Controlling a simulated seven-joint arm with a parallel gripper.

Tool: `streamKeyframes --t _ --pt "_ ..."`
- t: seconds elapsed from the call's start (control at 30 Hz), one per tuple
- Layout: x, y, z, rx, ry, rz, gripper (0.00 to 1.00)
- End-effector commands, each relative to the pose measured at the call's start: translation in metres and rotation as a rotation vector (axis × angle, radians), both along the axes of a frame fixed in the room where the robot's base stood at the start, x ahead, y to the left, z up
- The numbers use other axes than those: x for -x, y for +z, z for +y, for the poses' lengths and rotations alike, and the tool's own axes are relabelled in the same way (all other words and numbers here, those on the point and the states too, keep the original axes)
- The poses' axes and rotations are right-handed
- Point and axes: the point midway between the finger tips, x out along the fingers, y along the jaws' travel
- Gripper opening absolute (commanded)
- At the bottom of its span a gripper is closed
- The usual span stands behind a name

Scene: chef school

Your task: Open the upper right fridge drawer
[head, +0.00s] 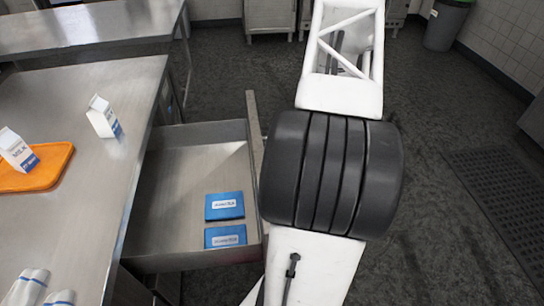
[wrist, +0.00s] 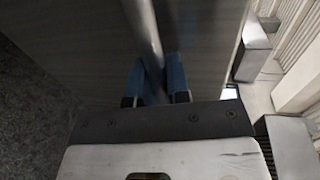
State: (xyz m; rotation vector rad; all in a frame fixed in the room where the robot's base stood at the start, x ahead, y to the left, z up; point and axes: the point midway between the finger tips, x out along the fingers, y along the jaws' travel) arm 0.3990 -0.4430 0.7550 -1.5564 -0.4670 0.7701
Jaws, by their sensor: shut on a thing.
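A steel drawer (head: 190,180) stands pulled well out from the left counter in the head view, its inside open to view. Its front edge (head: 254,125) is next to my arm. In the wrist view, a round metal bar handle (wrist: 144,32) runs along a grey front panel (wrist: 205,45). My gripper (wrist: 156,78) has its two blue fingers on either side of this bar and is shut on it. My gripper is hidden behind my arm in the head view.
Two blue packets (head: 225,206) lie in the drawer. The steel counter (head: 85,185) carries two milk cartons (head: 104,117), an orange tray (head: 48,172) and white rolled cloths (head: 28,286). A bin (head: 445,25) stands far right.

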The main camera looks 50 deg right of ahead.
Motion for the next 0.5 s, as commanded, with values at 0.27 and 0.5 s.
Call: streamKeyframes --t 0.27,0.5 --pt "-0.0010 0.0009 -0.0013 0.003 0.000 -0.002 0.37" --pt "-0.0006 0.0004 -0.0006 0.001 -0.001 -0.001 0.41"
